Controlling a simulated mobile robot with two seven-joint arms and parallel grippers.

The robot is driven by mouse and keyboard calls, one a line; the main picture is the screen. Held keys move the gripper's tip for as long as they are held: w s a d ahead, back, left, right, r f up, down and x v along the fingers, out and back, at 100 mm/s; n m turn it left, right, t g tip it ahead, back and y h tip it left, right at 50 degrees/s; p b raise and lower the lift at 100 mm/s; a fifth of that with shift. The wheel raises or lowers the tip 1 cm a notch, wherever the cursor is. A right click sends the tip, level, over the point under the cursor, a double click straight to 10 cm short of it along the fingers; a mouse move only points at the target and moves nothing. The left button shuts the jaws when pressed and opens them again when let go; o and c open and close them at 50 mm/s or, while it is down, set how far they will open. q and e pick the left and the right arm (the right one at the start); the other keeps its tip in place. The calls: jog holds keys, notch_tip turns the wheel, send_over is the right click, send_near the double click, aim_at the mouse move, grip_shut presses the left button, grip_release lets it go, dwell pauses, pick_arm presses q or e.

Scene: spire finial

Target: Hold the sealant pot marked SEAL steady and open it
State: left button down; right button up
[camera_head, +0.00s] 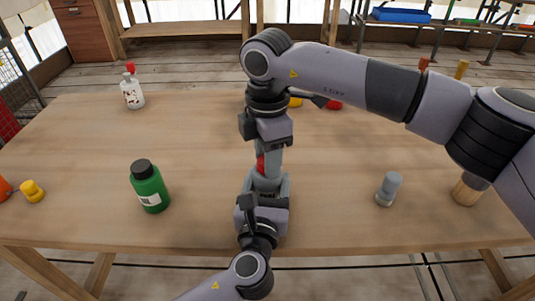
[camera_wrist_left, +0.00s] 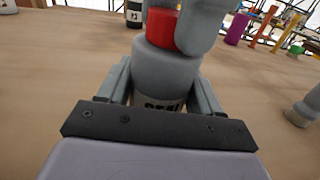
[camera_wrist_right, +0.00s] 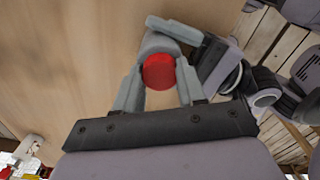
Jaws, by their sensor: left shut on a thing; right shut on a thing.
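The sealant pot is a grey pot with a red cap (camera_head: 260,166), standing upright on the table near its front middle. Its grey body (camera_wrist_left: 166,72) has a pale label with dark letters, partly hidden by my left gripper's palm. My left gripper (camera_head: 266,184) is low, with its fingers shut on the two sides of the body. My right gripper (camera_head: 268,158) points down from above, with its fingers shut on the red cap. In the right wrist view the cap (camera_wrist_right: 158,72) sits between the fingertips, with part of the grey body behind it.
A green bottle (camera_head: 149,187) stands left of the pot, and a small grey container (camera_head: 388,189) to the right. A white bottle with red cap (camera_head: 132,93) is farther back. A yellow piece (camera_head: 32,191) lies at far left. The table between them is bare.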

jog(key=n, duration=1)
jog(key=shift+n, duration=0.4)
jog(key=n, duration=0.3)
jog(key=shift+r, duration=0.1)
jog(key=n, duration=1.2)
jog(key=shift+n, duration=0.4)
jog(key=n, duration=0.7)
jog(key=shift+n, duration=0.3)
jog(key=n, duration=0.4)
jog(key=shift+n, duration=0.3)
jog(key=n, duration=0.4)
jog(key=shift+n, duration=0.3)
jog(key=shift+r, duration=0.3)
jog(key=shift+r, duration=0.85)
